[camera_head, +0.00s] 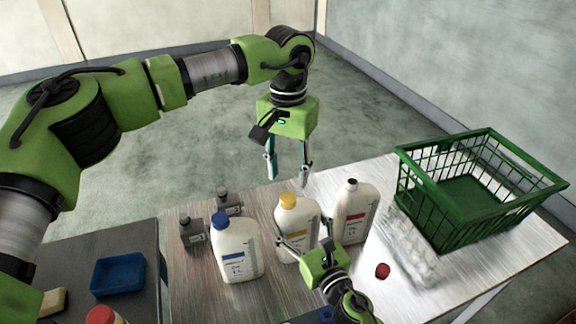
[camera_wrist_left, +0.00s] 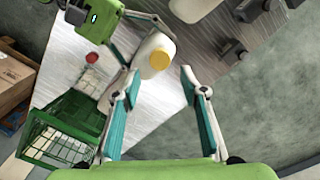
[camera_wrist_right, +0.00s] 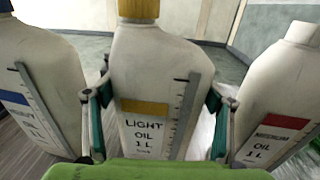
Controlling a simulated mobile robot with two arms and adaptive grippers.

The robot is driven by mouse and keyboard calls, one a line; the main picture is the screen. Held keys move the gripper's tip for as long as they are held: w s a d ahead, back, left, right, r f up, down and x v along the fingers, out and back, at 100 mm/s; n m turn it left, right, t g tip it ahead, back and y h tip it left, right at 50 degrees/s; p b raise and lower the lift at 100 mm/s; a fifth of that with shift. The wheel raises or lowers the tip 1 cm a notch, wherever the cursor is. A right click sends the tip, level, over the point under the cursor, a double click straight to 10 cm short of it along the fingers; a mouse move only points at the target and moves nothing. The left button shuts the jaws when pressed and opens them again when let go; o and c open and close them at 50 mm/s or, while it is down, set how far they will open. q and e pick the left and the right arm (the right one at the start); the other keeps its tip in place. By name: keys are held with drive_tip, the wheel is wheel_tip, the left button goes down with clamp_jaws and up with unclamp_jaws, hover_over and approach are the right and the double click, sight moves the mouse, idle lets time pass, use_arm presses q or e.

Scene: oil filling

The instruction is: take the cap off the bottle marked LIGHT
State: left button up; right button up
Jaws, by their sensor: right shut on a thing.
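The bottle marked LIGHT (camera_wrist_right: 145,60) is white with a yellow label and stands upright on the table; it also shows in the head view (camera_head: 293,219). Its yellow cap (camera_head: 288,199) is on its neck; the cap shows in the left wrist view (camera_wrist_left: 160,60) and partly in the right wrist view (camera_wrist_right: 138,8). My right gripper (camera_head: 300,243) is shut on the bottle's body, one finger on each side. My left gripper (camera_head: 288,176) is open and empty, pointing down above and behind the bottle, apart from the cap.
A blue-capped bottle (camera_head: 236,250) stands left of it. An uncapped MEDIUM bottle (camera_head: 354,213) stands right. A loose red cap (camera_head: 382,271) lies on the table. A green basket (camera_head: 440,218) and blue tray (camera_head: 118,274) flank the area.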

sight(288, 198)
use_arm(q)
wheel_tip(288, 198, down, 7)
drive_tip(key=shift+r, duration=0.1)
idle(0.3)
